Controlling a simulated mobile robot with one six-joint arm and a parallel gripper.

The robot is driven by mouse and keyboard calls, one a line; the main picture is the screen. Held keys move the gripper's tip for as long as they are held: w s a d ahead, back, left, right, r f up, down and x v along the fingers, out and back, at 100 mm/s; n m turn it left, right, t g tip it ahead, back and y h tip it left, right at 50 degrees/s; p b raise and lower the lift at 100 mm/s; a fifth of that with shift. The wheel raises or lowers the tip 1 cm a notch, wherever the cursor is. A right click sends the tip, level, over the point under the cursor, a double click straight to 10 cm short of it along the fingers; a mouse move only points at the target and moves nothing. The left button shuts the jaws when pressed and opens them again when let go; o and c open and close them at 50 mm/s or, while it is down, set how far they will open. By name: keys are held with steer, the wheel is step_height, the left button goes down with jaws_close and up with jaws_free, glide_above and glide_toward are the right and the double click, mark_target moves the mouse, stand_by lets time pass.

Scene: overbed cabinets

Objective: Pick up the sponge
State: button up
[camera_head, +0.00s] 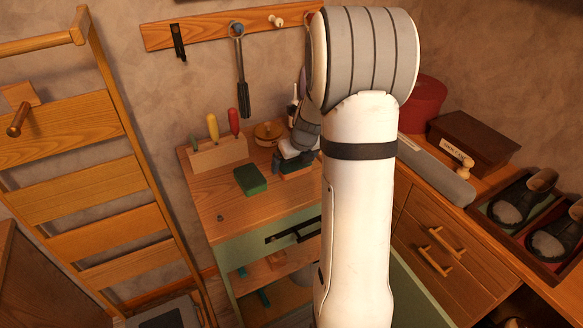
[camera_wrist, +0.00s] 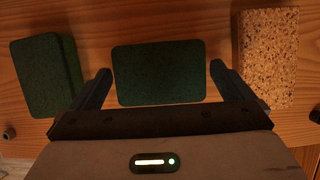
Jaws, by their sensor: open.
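A block with a flat green top (camera_wrist: 158,74), which looks like the sponge, lies on the wooden bench top in the middle of the wrist view. My open gripper (camera_wrist: 160,69) is over it, with one finger to each side and small gaps. In the head view my gripper (camera_head: 285,163) is above the bench, and a block with orange-red sides (camera_head: 298,174) shows just below it, partly covered. A second green block (camera_head: 250,179) lies to its left; a green block (camera_wrist: 47,76) is also at left in the wrist view.
A speckled cork-like block (camera_wrist: 267,58) lies close to the right finger. A wooden holder (camera_head: 218,155) with coloured-handled tools and a round wooden item (camera_head: 268,133) stand behind on the bench. A ladder (camera_head: 100,165) leans at left; a wrench (camera_head: 240,75) hangs above.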

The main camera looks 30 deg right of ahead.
steer(key=shift+f, duration=0.15)
steer(key=shift+c, duration=0.6)
steer(key=c, duration=0.7)
